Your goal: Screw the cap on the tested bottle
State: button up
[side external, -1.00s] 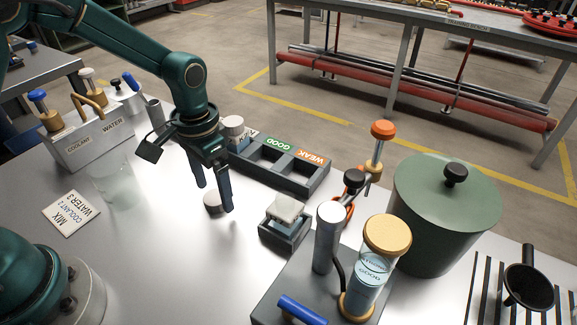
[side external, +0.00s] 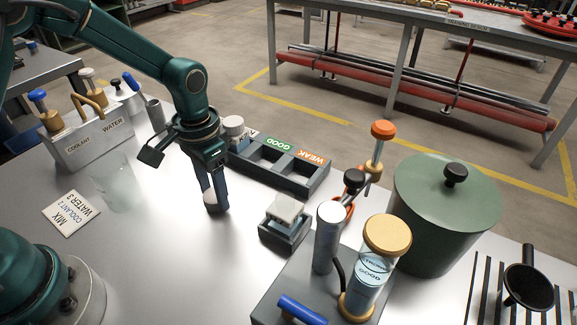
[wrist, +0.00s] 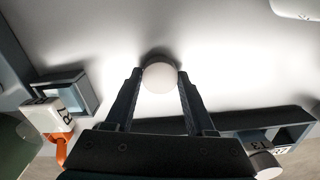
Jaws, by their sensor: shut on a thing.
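The cap (side external: 209,197) is a small pale disc low over the bench, between the fingertips of my gripper (side external: 216,206). My gripper points down and is shut on it. In the wrist view the cap (wrist: 159,76) shows as a white round between the two fingers (wrist: 159,80). A pale, round-topped container (side external: 234,126) stands at the left end of the dark rack; I cannot tell for sure that it is the tested bottle. The rack (side external: 318,183) has compartments labelled GOOD and WEAK, and those two look empty.
Right of my gripper stands a small dark holder (side external: 284,238) with a pale square top. A clear beaker (side external: 115,180) and a coolant-water caddy (side external: 92,142) stand left.

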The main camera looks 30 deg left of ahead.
jog(key=shift+r, duration=2.3)
jog(key=shift+s, duration=0.2)
jog(key=w+d+r+m, duration=0.2)
jog(key=w+d+r, duration=0.1)
jog(key=d+r, duration=0.15)
notch_tip(320, 180, up, 4)
jog(key=m, duration=0.4)
send_over(285, 197)
jog(key=shift+w+a+r, duration=0.1)
jog(key=shift+w+a, duration=0.1)
jog(key=shift+a, duration=0.25)
jog(key=shift+s+d+f, duration=0.25)
jog(key=shift+d+f, duration=0.05)
jog(key=shift+d, duration=0.15)
jog(key=shift+f, duration=1.85)
jog(key=shift+f, duration=1.25)
